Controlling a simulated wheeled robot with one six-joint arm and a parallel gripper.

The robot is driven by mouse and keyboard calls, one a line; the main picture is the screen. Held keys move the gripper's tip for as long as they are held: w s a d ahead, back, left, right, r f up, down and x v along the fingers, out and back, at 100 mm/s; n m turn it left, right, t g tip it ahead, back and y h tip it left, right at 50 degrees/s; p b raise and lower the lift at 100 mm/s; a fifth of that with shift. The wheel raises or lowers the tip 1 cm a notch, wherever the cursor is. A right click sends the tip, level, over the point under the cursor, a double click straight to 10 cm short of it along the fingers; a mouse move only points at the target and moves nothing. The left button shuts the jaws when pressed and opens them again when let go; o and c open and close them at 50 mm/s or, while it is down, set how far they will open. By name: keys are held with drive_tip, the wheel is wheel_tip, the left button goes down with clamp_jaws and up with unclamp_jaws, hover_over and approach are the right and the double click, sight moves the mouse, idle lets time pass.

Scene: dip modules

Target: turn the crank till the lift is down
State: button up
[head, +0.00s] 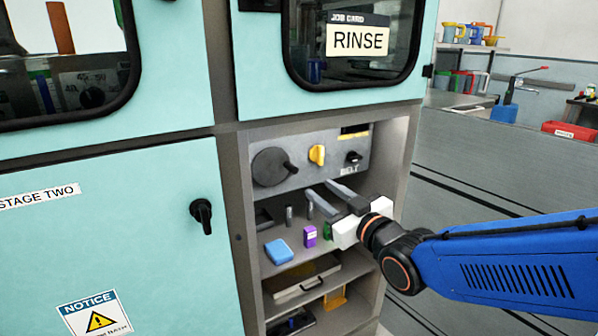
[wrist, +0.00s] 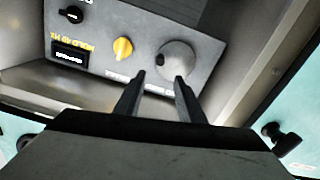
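The crank (head: 268,165) is a dark round disc with a handle sticking out, on the grey panel in the open bay. In the wrist view the crank (wrist: 181,56) looks lighter grey, and its dark handle (wrist: 161,60) shows just beyond the fingertips. My gripper (head: 318,188) is in front of the panel, below and right of the crank. My gripper (wrist: 160,76) has its two fingers apart, with nothing visible between them. The handle appears apart from the fingers. I cannot make out the lift in either view.
A yellow knob (head: 317,155) and a black switch (head: 353,158) are right of the crank. Below, a shelf holds a blue block (head: 278,252) and a purple box (head: 310,236). The bay's side walls are close. A "RINSE" card (head: 358,41) hangs in the window above.

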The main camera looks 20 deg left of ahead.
sight(297, 173)
drive_tip(key=x, duration=1.4)
clamp_jaws()
